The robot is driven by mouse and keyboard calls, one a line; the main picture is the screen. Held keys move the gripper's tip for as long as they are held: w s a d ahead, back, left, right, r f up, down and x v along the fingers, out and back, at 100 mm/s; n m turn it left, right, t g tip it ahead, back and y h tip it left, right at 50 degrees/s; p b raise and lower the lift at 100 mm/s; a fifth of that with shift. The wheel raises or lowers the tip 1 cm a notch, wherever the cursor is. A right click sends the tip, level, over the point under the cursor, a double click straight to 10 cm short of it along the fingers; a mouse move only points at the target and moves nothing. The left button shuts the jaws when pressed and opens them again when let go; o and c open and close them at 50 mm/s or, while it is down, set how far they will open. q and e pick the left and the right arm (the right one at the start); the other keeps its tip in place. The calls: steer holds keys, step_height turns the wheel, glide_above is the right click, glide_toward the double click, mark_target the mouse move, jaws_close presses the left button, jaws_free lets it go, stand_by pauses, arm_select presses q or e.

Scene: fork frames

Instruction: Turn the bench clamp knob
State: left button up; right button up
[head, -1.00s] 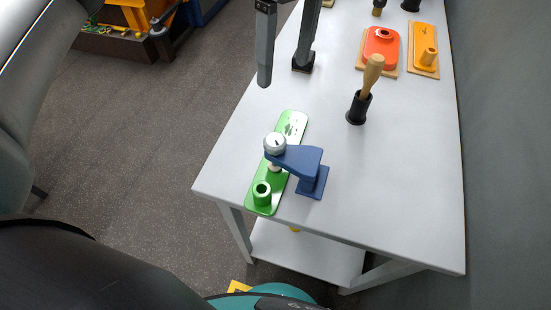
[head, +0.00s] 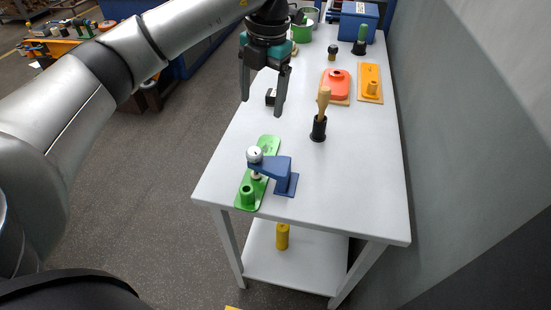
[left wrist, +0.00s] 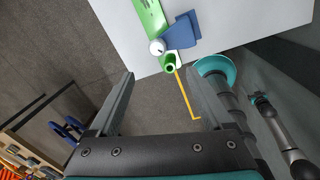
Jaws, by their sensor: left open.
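The blue bench clamp (head: 283,174) stands near the front left of the white table. Its round silver knob (head: 254,154) sits on top of the clamp arm's left end, above a green plate (head: 266,146) with a short green socket. In the left wrist view the knob (left wrist: 157,47) and blue clamp (left wrist: 183,27) show at the top, beyond the fingers. My left gripper (head: 262,108) is open and empty, fingers pointing down, above the table's left edge. It is apart from the knob and farther back. My right gripper is not in view.
A wooden-handled tool stands in a black holder (head: 318,128) right of and behind the clamp. Red (head: 336,84) and orange (head: 370,82) plates lie farther back. A blue box (head: 358,22) stands at the far end. The white table (head: 345,195) is clear right of the clamp.

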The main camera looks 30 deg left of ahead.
arm_select(q)
steer(key=n, duration=0.1)
glide_toward(255, 150)
steer(key=f, duration=0.9)
steer(key=shift+a+b, duration=0.4)
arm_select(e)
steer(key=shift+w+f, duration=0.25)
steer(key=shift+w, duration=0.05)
arm_select(q)
jaws_close()
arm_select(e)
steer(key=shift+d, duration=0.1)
